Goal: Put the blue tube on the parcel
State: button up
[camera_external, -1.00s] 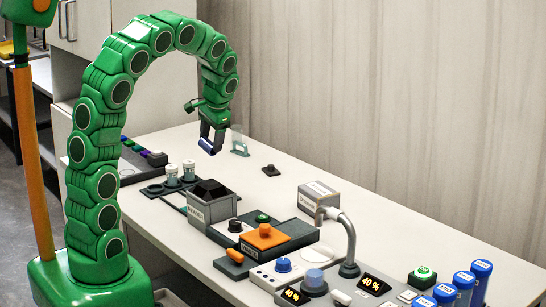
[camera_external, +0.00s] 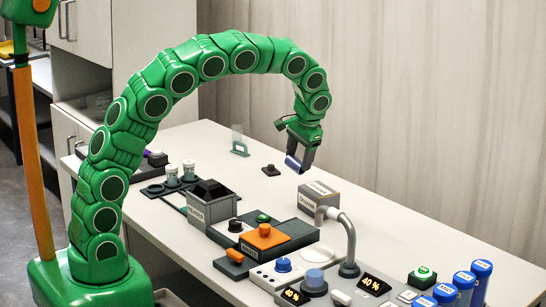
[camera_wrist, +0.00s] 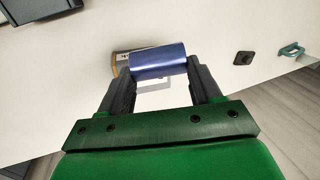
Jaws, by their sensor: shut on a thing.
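My gripper (camera_external: 299,161) is shut on the blue tube (camera_external: 292,162), holding it in the air above the white table. In the wrist view the tube (camera_wrist: 158,61) lies crosswise between the two dark fingers of my gripper (camera_wrist: 158,78). The parcel (camera_external: 318,196), a small grey-tan box with printed text, stands on the table below and a little to the right of my gripper. In the wrist view the parcel (camera_wrist: 121,65) is partly hidden behind the tube.
A small black piece (camera_external: 271,170) sits behind. The table right of the parcel is clear.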

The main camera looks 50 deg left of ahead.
jog(key=s+a+f+t+h, duration=0.1)
jog(key=s+a+t+h, duration=0.2)
jog(key=s, duration=1.6)
jog(key=shift+g, duration=0.6)
jog(key=shift+w+a+f, duration=0.1)
jog(key=shift+w+f, duration=1.55)
jog(key=shift+w, duration=0.6)
jog(key=shift+w+a+f, duration=0.15)
jog(key=shift+w+f, duration=1.45)
jog(key=shift+w, duration=0.6)
jog(key=shift+w+a+f, duration=0.1)
jog(key=shift+w+f, duration=1.55)
jog(key=shift+w, duration=0.6)
jog(key=shift+w+f, duration=0.25)
jog(key=shift+f, duration=1.5)
jog(key=shift+f, duration=0.15)
jog(key=o, duration=1.1)
